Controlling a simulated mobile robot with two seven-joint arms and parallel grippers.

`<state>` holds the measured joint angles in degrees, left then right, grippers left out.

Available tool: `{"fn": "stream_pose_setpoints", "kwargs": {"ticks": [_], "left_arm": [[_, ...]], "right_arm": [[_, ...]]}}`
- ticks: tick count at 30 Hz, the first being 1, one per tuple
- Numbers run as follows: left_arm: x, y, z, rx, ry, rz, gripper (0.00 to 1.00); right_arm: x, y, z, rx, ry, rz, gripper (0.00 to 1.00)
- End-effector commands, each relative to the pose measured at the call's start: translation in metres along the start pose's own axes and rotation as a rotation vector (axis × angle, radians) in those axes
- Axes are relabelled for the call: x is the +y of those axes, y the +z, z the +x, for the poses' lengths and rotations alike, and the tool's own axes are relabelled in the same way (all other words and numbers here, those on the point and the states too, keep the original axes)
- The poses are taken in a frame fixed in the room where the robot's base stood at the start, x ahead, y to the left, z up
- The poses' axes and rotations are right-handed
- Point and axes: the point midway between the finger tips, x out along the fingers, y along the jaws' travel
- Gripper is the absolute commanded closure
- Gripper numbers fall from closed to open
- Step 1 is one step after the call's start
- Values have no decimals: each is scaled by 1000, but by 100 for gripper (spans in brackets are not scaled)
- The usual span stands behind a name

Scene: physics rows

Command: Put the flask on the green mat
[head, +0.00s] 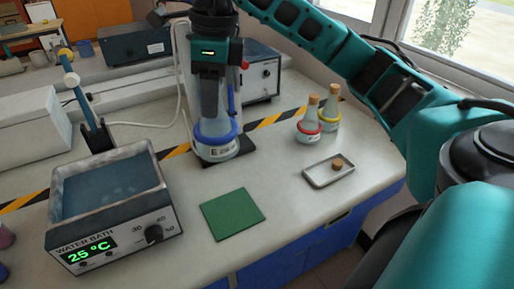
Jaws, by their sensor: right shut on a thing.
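The flask (214,151) is clear, with a blue collar and a white label. It is upright over a dark base on the bench. My right gripper (210,106) points straight down from above and is shut on the flask at its upper part. Whether the flask's bottom touches the dark base is hard to tell. The green mat (232,214) lies flat and bare on the bench, in front of the flask and slightly right. My left gripper is not in view.
A water bath (110,205) reading 25 °C stands left of the mat. A tray (318,180) holding a cork (337,164) is right of the mat. Striped tape crosses the bench.

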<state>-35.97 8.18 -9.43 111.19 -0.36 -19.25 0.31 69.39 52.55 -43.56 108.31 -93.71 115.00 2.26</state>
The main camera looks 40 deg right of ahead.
Motion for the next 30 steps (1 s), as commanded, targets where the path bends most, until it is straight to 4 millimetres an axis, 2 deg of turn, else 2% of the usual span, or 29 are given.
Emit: {"fn": "stream_pose_setpoints", "kwargs": {"ticks": [5, 8, 21, 25, 30], "left_arm": [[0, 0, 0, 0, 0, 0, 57], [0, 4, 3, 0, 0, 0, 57], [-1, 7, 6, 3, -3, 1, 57], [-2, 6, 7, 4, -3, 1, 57], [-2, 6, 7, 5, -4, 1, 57]], "right_arm": [[4, -2, 5, -1, 2, -20, 100], [4, -4, 23, 2, 5, -21, 100], [4, -18, 131, 2, 4, -19, 100], [3, -20, 149, -1, 2, -19, 100], [3, -20, 159, -2, 1, -20, 100]]}}
